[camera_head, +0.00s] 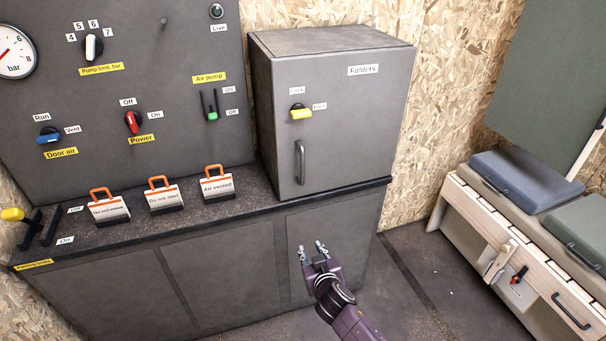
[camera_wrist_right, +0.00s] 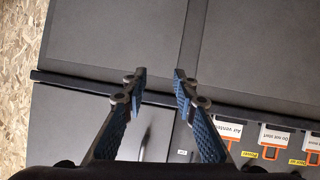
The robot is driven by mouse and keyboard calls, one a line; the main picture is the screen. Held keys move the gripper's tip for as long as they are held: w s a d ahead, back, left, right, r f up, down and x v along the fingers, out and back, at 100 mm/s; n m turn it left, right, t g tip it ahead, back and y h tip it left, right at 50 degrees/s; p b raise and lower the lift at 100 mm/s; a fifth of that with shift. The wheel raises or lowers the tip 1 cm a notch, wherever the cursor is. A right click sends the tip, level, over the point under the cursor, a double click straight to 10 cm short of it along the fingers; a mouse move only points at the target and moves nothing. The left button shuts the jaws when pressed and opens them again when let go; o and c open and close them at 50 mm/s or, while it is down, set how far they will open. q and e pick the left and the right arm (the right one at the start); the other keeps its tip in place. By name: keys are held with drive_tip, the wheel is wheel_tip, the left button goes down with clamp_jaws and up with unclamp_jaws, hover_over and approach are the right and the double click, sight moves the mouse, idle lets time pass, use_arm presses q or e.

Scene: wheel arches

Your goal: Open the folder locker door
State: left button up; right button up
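The grey folder locker (camera_head: 335,100) stands on the dark counter, with its door (camera_head: 345,140) shut. The door carries a "Folders" label, a yellow turn knob (camera_head: 301,113) lying level between two small labels, and an upright bar handle (camera_head: 299,162) at its lower left. My right gripper (camera_head: 312,249) is below the counter edge, in front of the lower cabinet, below the handle and apart from it. In the right wrist view its fingertips (camera_wrist_right: 159,75) are spread with nothing between them. My left gripper is not in view.
The counter edge (camera_head: 340,197) juts between my right gripper and the locker. Three orange-handled tags (camera_head: 217,184) stand on the counter left of the locker. A control panel (camera_head: 150,75) with knobs is behind them. A bench (camera_head: 510,240) with cases is at right; floor between is clear.

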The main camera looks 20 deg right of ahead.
drive_tip(key=w+r+m+t+b, duration=0.1)
drive_tip(key=w+r+t, duration=0.15)
drive_tip(key=r, duration=0.45)
drive_tip(key=w+r+t+b, duration=0.1)
drive_tip(key=w+r, duration=0.2)
drive_tip(key=r, duration=0.4)
drive_tip(key=m+t+h, duration=0.1)
drive_tip(key=t, duration=0.1)
approach(302, 163)
drive_tip(key=w, duration=0.4)
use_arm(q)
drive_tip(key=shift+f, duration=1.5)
use_arm(e)
drive_tip(key=shift+g, duration=0.25)
drive_tip(key=shift+w+d+r, duration=0.1)
drive_tip(key=shift+w+d, duration=0.15)
drive_tip(key=shift+w, duration=0.85)
drive_tip(key=shift+w+d+r, duration=0.1)
drive_tip(key=shift+w+d, duration=0.15)
drive_tip(key=shift+w, duration=0.8)
drive_tip(key=shift+w+d, duration=0.25)
drive_tip(key=shift+w, duration=0.85)
clamp_jaws()
